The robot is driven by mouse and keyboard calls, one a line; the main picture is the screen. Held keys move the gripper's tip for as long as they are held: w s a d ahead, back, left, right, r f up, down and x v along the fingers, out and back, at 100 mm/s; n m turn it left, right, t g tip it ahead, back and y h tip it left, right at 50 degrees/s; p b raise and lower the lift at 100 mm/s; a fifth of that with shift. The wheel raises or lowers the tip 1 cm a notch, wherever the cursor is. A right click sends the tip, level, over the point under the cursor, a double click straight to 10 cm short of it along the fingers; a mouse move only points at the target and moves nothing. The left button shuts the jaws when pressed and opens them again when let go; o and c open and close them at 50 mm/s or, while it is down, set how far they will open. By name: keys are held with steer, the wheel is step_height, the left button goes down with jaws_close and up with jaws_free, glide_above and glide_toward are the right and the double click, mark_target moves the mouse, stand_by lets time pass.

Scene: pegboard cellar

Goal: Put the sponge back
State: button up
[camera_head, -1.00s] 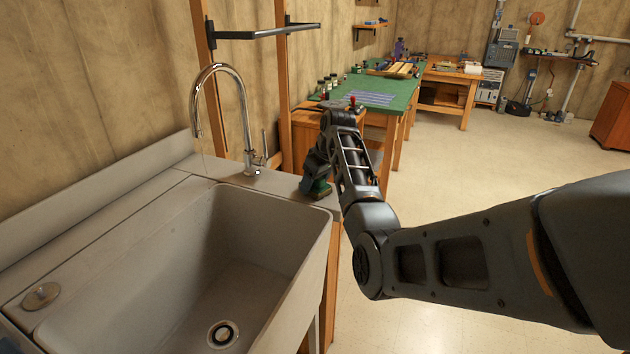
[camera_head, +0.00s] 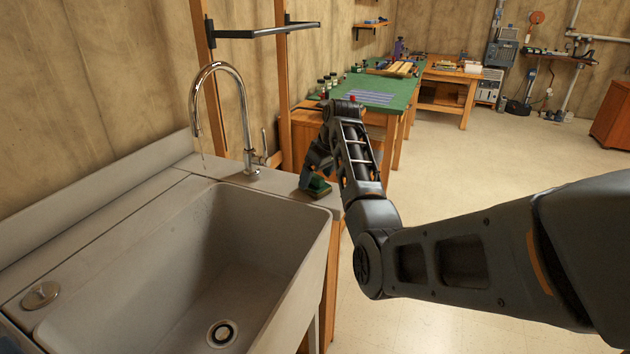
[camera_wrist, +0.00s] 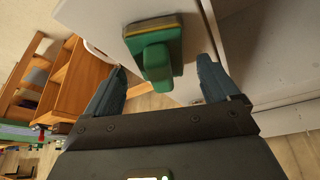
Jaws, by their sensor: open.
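The sponge (camera_head: 319,188) is green with a tan layer and sits on the sink's right rim ledge, at its back corner. In the wrist view the sponge (camera_wrist: 156,52) shows its green grip block pointing toward me. My gripper (camera_wrist: 160,66) is open, with one finger on each side of the grip block and a visible gap to both. In the head view my gripper (camera_head: 312,172) is beside and just above the sponge, partly hidden by my wrist.
The grey sink (camera_head: 265,225) has an empty basin with a drain. A chrome faucet (camera_head: 243,115) stands behind it, left of my gripper. A round metal disc (camera_head: 41,294) lies on the left ledge. A green-topped workbench (camera_head: 375,88) is beyond; the floor on the right is clear.

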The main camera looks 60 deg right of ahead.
steer(key=v, duration=0.9)
steer(key=shift+r, duration=0.3)
steer(key=shift+s, duration=0.15)
stand_by(0.6)
